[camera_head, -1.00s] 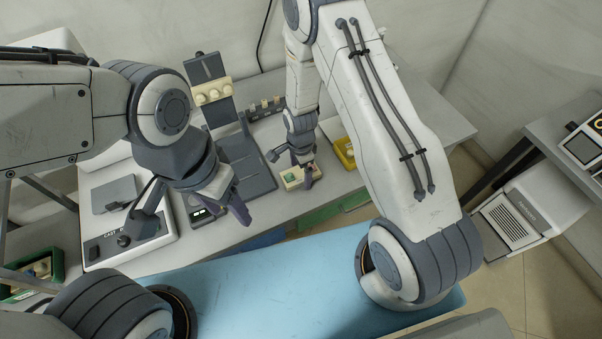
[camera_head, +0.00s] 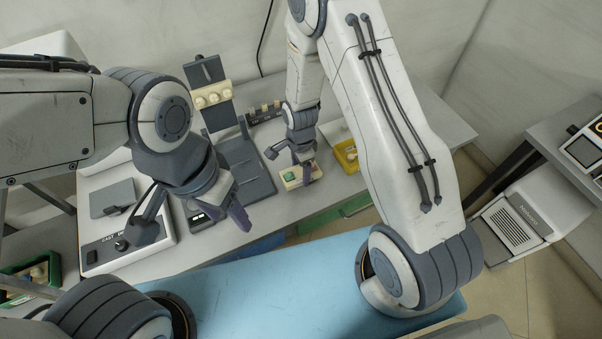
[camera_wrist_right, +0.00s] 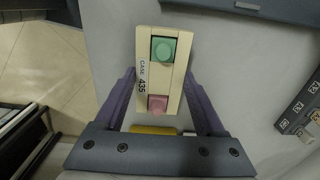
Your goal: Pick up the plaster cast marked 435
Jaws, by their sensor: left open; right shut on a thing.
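The plaster cast marked 435 (camera_wrist_right: 165,75) is a cream block with a green square and a pink square on top; its label reads "CASE 435" in the right wrist view. It also shows in the head view (camera_head: 291,181), near the front of the bench. My right gripper (camera_wrist_right: 166,98) is shut on the cast, with one purple finger against each long side near the pink end. In the head view my right gripper (camera_head: 305,168) is over the cast. My left gripper (camera_head: 238,203) is open and empty, above the bench to the left.
A dark stand (camera_head: 245,165) holding a cream cast (camera_head: 213,95) rises behind. A yellow tray (camera_head: 346,157) lies right of the right gripper. A white device (camera_head: 110,258) with a knob is at left, and a small dark scale (camera_head: 203,214) lies beside it. A green tray (camera_head: 50,270) is at far left.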

